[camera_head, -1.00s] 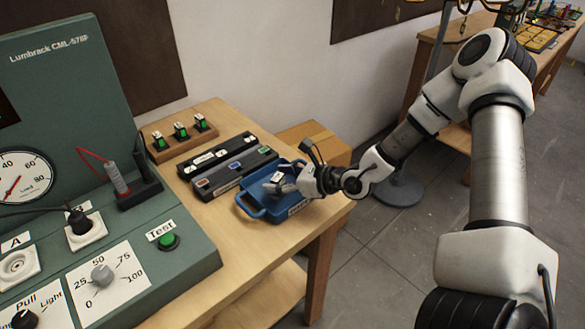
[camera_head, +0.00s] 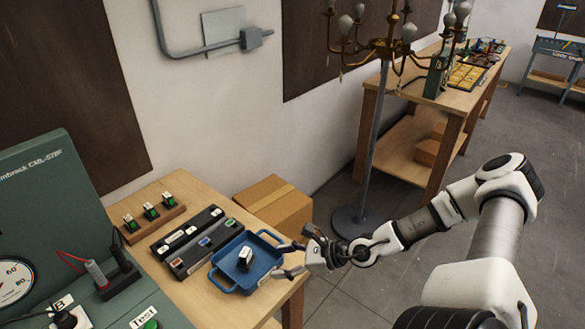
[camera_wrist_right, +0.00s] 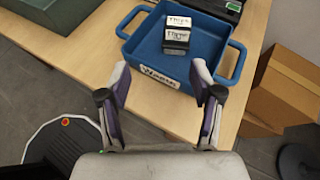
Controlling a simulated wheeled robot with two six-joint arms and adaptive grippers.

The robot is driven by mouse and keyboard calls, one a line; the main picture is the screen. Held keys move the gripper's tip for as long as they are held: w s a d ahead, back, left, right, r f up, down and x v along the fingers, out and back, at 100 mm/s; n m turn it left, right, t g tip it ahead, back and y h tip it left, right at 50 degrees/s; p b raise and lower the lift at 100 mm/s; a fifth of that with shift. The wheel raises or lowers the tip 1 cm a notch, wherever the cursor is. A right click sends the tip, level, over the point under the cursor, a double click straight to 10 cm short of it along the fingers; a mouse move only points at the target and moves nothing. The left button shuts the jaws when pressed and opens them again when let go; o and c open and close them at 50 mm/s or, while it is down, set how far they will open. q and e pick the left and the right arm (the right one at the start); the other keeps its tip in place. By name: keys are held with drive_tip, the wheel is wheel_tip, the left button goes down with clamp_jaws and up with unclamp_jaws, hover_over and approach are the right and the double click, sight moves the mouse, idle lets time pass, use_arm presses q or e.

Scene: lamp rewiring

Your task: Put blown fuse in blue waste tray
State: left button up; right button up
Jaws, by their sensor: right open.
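The blue waste tray (camera_head: 229,278) sits on the wooden table near its right front corner. It also shows in the right wrist view (camera_wrist_right: 220,44), with a white label on its near wall. The fuse (camera_head: 245,257), a small black and white block with a printed label, stands inside the tray; it also shows in the wrist view (camera_wrist_right: 177,36). My right gripper (camera_head: 283,260) is open and empty, just outside the tray's right side; in the wrist view (camera_wrist_right: 158,82) its fingers are apart, short of the tray's labelled wall. My left gripper is out of view.
Two dark holders (camera_head: 205,252) lie left of the tray. A wooden block with green-and-white fuses (camera_head: 152,211) stands behind them. The green test console (camera_head: 50,205) is at left. A cardboard box (camera_head: 275,205) and a chandelier stand (camera_head: 358,216) are beyond the table.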

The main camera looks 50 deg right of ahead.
drive_tip(key=s+a+f+n+g+h, duration=0.25)
drive_tip(key=s+f+n+g, duration=0.3)
drive_tip(key=s+n, duration=0.35)
drive_tip(key=s+a+f+n+g+h, duration=0.2)
drive_tip(key=s+f+n+g+h, duration=0.25)
drive_tip(key=s+n+g, duration=0.5)
drive_tip(key=w+a+f+n+t, duration=0.1)
drive_tip(key=a+f+n+t, duration=0.1)
drive_tip(key=a+n+t, duration=0.2)
drive_tip(key=a+n, duration=0.3)
drive_tip(key=n, duration=0.3)
drive_tip(key=shift+a+f, duration=0.25)
drive_tip(key=shift+a, duration=0.05)
